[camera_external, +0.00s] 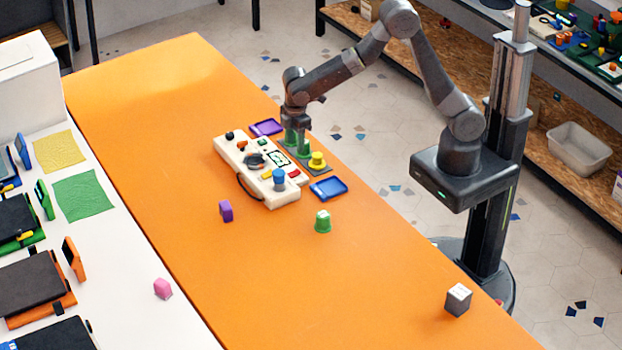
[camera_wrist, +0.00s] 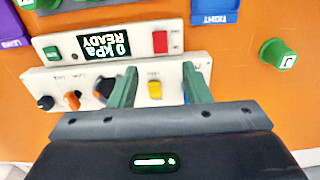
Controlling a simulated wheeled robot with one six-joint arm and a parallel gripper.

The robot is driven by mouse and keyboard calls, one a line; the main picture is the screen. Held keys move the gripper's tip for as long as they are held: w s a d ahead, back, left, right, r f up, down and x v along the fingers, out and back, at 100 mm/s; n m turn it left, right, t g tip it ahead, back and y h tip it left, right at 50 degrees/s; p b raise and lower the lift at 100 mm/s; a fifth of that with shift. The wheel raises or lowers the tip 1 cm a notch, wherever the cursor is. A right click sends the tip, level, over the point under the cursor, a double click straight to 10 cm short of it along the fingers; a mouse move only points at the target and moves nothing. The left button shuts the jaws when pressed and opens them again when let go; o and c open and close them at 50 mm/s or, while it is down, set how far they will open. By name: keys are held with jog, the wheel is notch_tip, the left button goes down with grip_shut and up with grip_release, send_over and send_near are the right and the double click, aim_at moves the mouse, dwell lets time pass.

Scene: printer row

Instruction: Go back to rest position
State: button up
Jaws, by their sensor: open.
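My gripper (camera_external: 297,143) points down over the far side of the cream control panel (camera_external: 228,150), its green fingers apart. In the wrist view my gripper (camera_wrist: 161,88) is open, with a gap between the fingers and nothing held. The panel (camera_wrist: 205,62) there has an upside-down display (camera_wrist: 103,48) reading "0 kPa READY", a red button (camera_wrist: 160,42), a yellow switch (camera_wrist: 154,89) and several knobs. The yellow switch shows between the fingers. Whether the fingers touch the panel cannot be told. My arm is bent, reaching out from its column over the orange table (camera_external: 150,100).
A purple tray (camera_external: 266,127) and a blue tray (camera_external: 328,189) flank a yellow knob (camera_external: 317,160) beside the panel. The table's far left end is clear.

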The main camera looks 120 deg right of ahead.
notch_tip(320, 180, down, 10)
jog(key=shift+r+p, duration=0.1)
jog(key=shift+p, duration=0.5)
jog(key=shift+f+t+b, duration=0.2)
jog(key=shift+t+b, duration=0.1)
jog(key=shift+b, duration=0.25)
jog(key=shift+s+t+b, duration=0.35)
jog(key=shift+t+b, duration=0.35)
jog(key=shift+b, duration=0.15)
jog(key=t+b, duration=0.2)
jog(key=b, duration=0.1)
jog(key=shift+s+f, duration=0.15)
jog(key=shift+s, duration=0.05)
jog(key=v, duration=1.3)
jog(key=g, duration=0.2)
send_over(297, 171)
jog(key=x, duration=0.2)
jog(key=shift+w+a+f+p, duration=0.15)
jog(key=shift+a+f+p, duration=0.2)
jog(key=shift+f, duration=0.3)
